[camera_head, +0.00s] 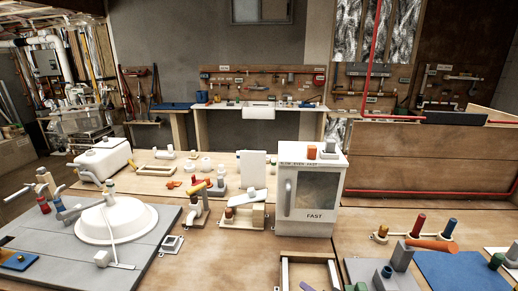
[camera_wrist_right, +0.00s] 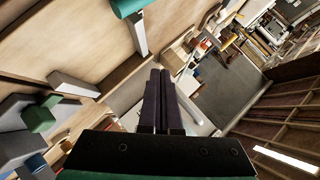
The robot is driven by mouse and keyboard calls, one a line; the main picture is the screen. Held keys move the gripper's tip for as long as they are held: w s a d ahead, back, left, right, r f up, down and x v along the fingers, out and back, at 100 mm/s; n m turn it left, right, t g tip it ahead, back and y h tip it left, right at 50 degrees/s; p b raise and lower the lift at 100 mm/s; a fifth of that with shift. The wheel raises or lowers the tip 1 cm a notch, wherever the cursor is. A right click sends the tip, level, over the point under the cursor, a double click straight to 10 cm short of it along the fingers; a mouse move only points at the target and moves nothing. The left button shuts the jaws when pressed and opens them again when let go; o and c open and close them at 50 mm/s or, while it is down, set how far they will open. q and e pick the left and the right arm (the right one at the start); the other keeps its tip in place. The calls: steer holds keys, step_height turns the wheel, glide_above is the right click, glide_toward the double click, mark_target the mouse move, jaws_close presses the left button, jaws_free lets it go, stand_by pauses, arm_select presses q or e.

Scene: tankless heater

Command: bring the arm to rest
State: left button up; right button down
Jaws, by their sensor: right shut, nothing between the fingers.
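My right gripper (camera_wrist_right: 160,75) shows in the right wrist view, its two dark fingers pressed together with nothing between them. It points away over a pale surface and touches nothing that I can make out. I cannot pick out either gripper clearly in the head view. A white cabinet (camera_head: 312,192) marked FAST stands on the wooden bench (camera_head: 230,262) in the head view, its door closed, with an orange and a grey piece on top.
A round white basin (camera_head: 117,220) sits on a grey board at left. Valves with an orange handle (camera_head: 432,245) stand at the lower right, near a blue mat (camera_head: 452,274). A teal cylinder (camera_wrist_right: 128,8) and a green block (camera_wrist_right: 38,118) show in the wrist view.

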steer(key=s+d+f+n+g+h, duration=0.25)
steer(key=s+d+n+g, duration=0.2)
steer(key=s, duration=0.45)
steer(key=s+d+f+n+g+h, duration=0.25)
steer(key=s+d+n, duration=0.2)
steer(key=s, duration=0.55)
step_height(320, 180, down, 24)
steer(key=s+g, duration=0.2)
steer(key=s+d+f+g+b, duration=0.1)
steer(key=s+d+f, duration=0.1)
steer(key=s+f, duration=1.2)
steer(key=shift+s+d+f+m, duration=0.2)
steer(key=shift+s+d+m, duration=0.15)
steer(key=shift+s, duration=0.9)
